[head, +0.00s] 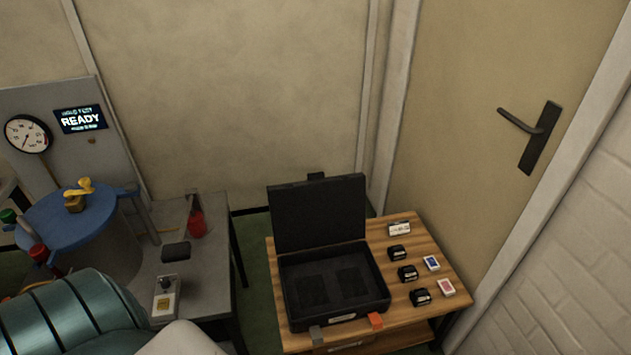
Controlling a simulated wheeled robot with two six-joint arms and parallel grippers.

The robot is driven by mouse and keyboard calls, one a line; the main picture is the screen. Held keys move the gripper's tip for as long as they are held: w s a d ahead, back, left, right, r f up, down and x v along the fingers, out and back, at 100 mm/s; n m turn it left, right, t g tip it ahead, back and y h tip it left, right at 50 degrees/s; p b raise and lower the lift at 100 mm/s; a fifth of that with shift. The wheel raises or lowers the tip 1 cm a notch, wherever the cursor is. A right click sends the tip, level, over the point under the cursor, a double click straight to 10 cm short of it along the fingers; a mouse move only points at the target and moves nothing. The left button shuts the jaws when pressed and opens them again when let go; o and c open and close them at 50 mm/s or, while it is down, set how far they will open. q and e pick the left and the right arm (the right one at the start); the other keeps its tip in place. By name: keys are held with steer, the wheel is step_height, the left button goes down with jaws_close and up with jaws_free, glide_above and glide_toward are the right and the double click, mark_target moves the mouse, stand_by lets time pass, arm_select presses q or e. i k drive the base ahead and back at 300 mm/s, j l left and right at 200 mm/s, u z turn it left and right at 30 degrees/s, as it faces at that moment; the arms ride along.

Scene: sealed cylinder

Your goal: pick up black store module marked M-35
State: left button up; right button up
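Three small black modules with pale labels stand in a rough row on the wooden table, right of the open case: a far one (398,253), a middle one (408,273) and a near one (420,297). Their markings are too small to read, so I cannot tell which is M-35. Neither of my grippers is in view.
An open black case (333,314) with two empty-looking recesses fills the left of the wooden table (455,318). Small blue (432,263) and red-and-white (446,287) boxes and a pale block (399,229) stand near the modules. A grey bench (211,267) is left; a door (465,150) is behind.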

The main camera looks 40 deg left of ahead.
mark_target(396, 252)
steer(key=i+l+u, duration=0.2)
steer(key=i+u, duration=0.15)
steer(key=i+l+u, duration=0.3)
steer(key=i+l, duration=0.05)
steer(key=i, duration=0.1)
